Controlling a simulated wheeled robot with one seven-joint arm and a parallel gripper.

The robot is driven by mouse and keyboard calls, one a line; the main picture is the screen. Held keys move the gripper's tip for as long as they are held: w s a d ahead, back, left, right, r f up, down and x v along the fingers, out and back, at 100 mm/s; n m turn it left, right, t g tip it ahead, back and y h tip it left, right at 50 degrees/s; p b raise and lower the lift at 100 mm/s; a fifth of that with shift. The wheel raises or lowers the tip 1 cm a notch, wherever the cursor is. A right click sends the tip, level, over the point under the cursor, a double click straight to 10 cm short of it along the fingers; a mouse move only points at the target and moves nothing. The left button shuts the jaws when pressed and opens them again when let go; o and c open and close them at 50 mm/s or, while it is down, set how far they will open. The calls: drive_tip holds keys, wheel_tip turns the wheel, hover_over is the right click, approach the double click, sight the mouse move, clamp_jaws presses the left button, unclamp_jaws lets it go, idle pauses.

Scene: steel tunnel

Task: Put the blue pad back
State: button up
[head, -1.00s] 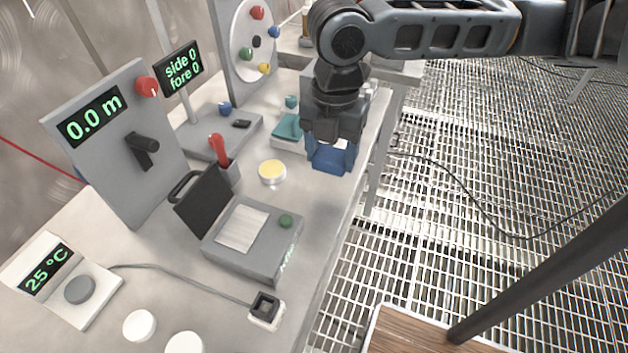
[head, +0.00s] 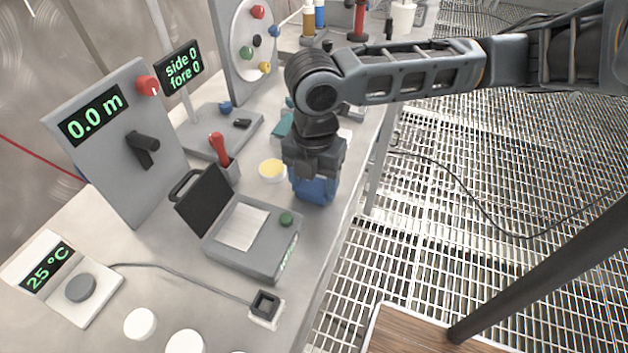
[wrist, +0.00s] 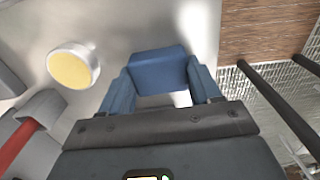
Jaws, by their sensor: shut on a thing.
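My gripper (head: 314,190) is over the right part of the bench, pointing down, with blue fingers. In the wrist view my gripper (wrist: 160,78) is shut on the blue pad (wrist: 160,64), a blue block between the two fingertips. In the head view the blue pad (head: 314,196) is hard to tell from the blue fingers. Whether it touches the bench top is not clear. A round white dish with a yellow top (head: 272,170) stands just left of my gripper; the yellow-topped dish also shows in the wrist view (wrist: 72,66).
A grey box with an open black lid (head: 250,238) stands nearer the camera, left of my gripper. A red-handled tool in a holder (head: 222,155) is behind it. A teal item (head: 284,124) lies behind my gripper. A square black socket (head: 264,306) sits near the front edge.

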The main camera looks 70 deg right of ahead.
drive_tip(key=o, duration=0.9)
drive_tip(key=shift+f, duration=0.1)
drive_tip(key=shift+o, duration=0.2)
